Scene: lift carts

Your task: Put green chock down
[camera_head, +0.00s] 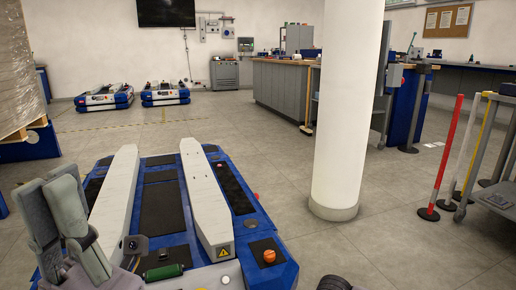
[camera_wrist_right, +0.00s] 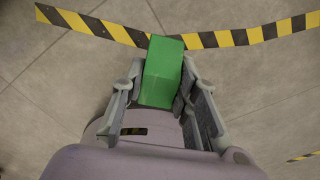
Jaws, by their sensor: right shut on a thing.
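The green chock (camera_wrist_right: 162,72) is a plain green block in the right wrist view. My right gripper (camera_wrist_right: 160,90) is shut on it, one finger on each side. The chock points away from the wrist, above the grey tiled floor, and its gap to the floor is hard to judge. The head view does not show the chock in the gripper. My left gripper (camera_head: 57,192) stands at the lower left of the head view with its fingers pointing up, beside the near lift cart. Its fingers overlap in the picture, so its opening is unclear.
A blue lift cart (camera_head: 159,210) with two light ramps fills the front. A white column (camera_head: 345,120) stands to its right. Black-and-yellow floor tape (camera_wrist_right: 225,38) runs beyond the chock. Red-and-white, white and yellow posts (camera_head: 448,155) stand far right. Open floor lies around the column.

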